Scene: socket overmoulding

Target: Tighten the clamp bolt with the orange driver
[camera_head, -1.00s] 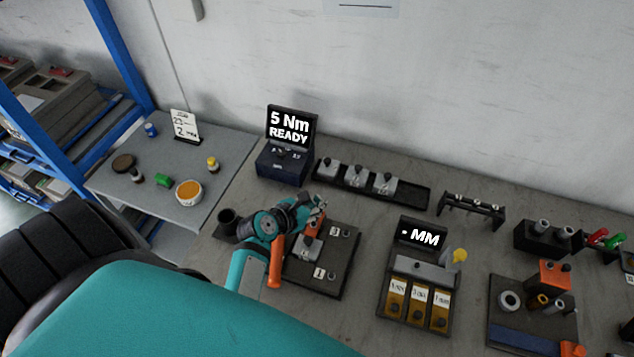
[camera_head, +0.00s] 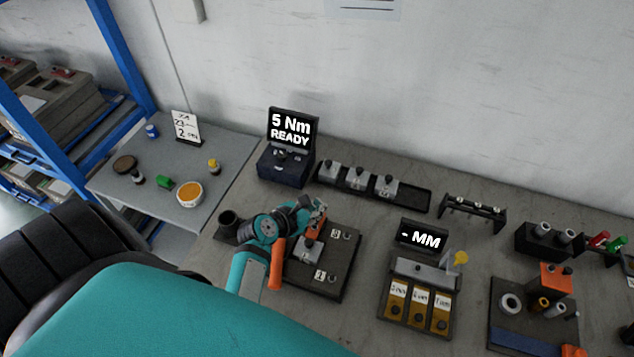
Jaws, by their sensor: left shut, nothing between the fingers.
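My left gripper (camera_head: 316,209) is shut with nothing between its fingers, low over the dark fixture plate (camera_head: 333,289). An orange cylinder (camera_head: 277,263), which looks like the orange driver, shows beside my wrist; its ends and what bears it are unclear. A grey metal block (camera_head: 308,250) with a dark bolt-like knob sits on the plate below the gripper. An orange-red part (camera_head: 314,232) stands behind this block, partly covered by the gripper. Whether any driver tip touches a bolt cannot be seen. My right gripper is not in view.
A torque unit (camera_head: 283,166) reading "5 Nm READY" stands behind. A black tray (camera_head: 411,195) holds several metal blocks. A dark cup (camera_head: 229,222) stands left of the fixture. A unit with an "MM" display (camera_head: 422,236) and yellow bins stands right. Bare bench lies between fixture and bins.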

